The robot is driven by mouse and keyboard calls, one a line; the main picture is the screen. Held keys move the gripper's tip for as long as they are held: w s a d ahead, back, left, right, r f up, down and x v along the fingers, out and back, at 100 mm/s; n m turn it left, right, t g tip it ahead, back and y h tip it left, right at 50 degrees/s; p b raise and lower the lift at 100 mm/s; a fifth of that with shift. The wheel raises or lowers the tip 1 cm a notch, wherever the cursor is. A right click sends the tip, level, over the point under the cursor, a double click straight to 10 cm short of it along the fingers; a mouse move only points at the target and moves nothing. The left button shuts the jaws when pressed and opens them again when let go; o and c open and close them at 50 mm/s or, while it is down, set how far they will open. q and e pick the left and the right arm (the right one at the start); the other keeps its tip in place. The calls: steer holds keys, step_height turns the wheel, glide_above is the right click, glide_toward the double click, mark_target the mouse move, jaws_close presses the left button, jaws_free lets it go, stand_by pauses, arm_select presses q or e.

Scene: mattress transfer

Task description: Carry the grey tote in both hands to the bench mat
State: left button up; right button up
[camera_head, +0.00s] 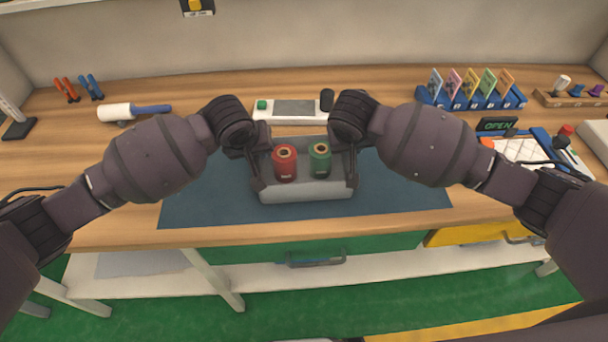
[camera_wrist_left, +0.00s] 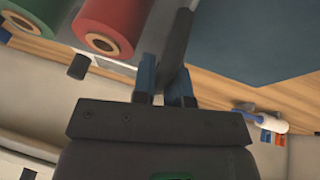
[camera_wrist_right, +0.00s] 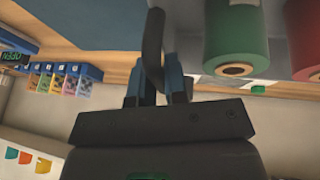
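The grey tote (camera_head: 305,190) is over the blue bench mat (camera_head: 408,192); I cannot tell whether its base touches the mat. A red spool (camera_head: 284,167) and a green spool (camera_head: 320,163) stand upright inside it. My left gripper (camera_head: 256,172) is at the tote's left side; in the left wrist view its fingers (camera_wrist_left: 164,86) close around a dark handle (camera_wrist_left: 178,48). My right gripper (camera_head: 353,172) is at the right side; in the right wrist view its fingers (camera_wrist_right: 157,86) close around the other handle (camera_wrist_right: 152,42). The tote looks about level.
A white device (camera_head: 262,116) with a green button sits right behind the tote. A white-and-blue roller (camera_head: 130,112) lies back left, with pliers (camera_head: 78,88) beyond. A blue card rack (camera_head: 470,98), an OPEN sign (camera_head: 497,125) and a tray of items (camera_head: 525,152) are at right.

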arm_select(q)
steer(key=o, duration=0.5)
steer(key=shift+c, duration=0.2)
arm_select(e)
steer(key=o, duration=0.5)
steer(key=shift+c, duration=0.2)
steer(key=shift+s+a+r, duration=0.15)
steer(key=shift+s+r, duration=0.1)
steer(key=shift+r, duration=0.25)
arm_select(q)
steer(key=v, duration=1.2)
arm_select(e)
steer(key=v, duration=1.1)
arm_select(q)
steer(key=shift+a, duration=0.1)
